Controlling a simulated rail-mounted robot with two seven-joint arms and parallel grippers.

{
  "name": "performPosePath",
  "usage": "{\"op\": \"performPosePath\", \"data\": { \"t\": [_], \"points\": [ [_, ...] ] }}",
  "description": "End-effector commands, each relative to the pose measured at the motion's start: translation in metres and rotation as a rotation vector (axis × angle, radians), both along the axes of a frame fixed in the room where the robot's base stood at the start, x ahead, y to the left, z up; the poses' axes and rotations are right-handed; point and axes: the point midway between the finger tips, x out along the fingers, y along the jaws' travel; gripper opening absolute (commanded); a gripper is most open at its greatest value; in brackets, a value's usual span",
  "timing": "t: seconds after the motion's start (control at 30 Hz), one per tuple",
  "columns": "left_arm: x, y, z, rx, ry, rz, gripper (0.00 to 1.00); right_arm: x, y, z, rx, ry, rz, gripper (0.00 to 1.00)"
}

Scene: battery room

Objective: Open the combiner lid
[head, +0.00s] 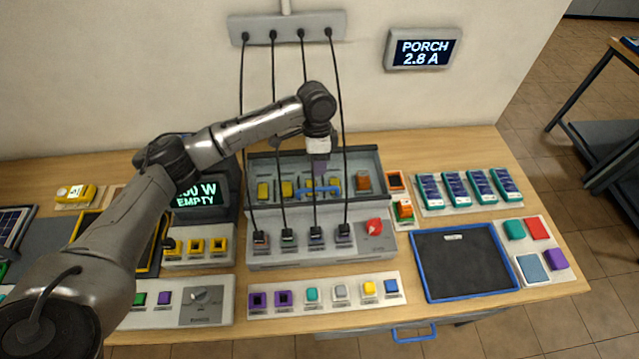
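The combiner (285,255) is a grey box at the middle of the bench, with several cables plugged into its front and a red knob (374,227) at its right. Its see-through lid (348,197) seems to lie down over the yellow and orange parts inside. A blue bar handle (313,190) runs across the lid's front part. My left gripper (320,172) points down over the lid, just behind or above the handle. Its fingertips are small and partly hidden by a cable, so I cannot tell their opening or any contact. My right gripper is not in view.
A dark blue-framed tray (455,265) lies at the right. A display (200,192) stands left of the combiner. A row of coloured blocks (340,292) lies in front.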

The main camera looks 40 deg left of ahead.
Motion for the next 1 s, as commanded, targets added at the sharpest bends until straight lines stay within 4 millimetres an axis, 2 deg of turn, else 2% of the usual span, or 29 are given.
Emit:
{"op": "performPosePath", "data": {
  "t": [0.2, 0.43, 0.63, 1.0],
  "points": [
    [-0.006, -0.006, -0.039, 0.000, 0.001, -0.001, 0.40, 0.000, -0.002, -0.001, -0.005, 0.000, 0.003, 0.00],
    [-0.009, -0.010, -0.066, 0.001, -0.001, 0.000, 0.40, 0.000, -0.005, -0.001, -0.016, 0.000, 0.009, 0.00],
    [-0.011, -0.011, -0.077, 0.001, -0.001, 0.000, 0.40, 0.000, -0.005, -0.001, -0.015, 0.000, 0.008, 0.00],
    [-0.011, -0.011, -0.079, 0.001, -0.001, 0.000, 0.38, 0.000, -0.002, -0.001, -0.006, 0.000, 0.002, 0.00]
  ]
}}
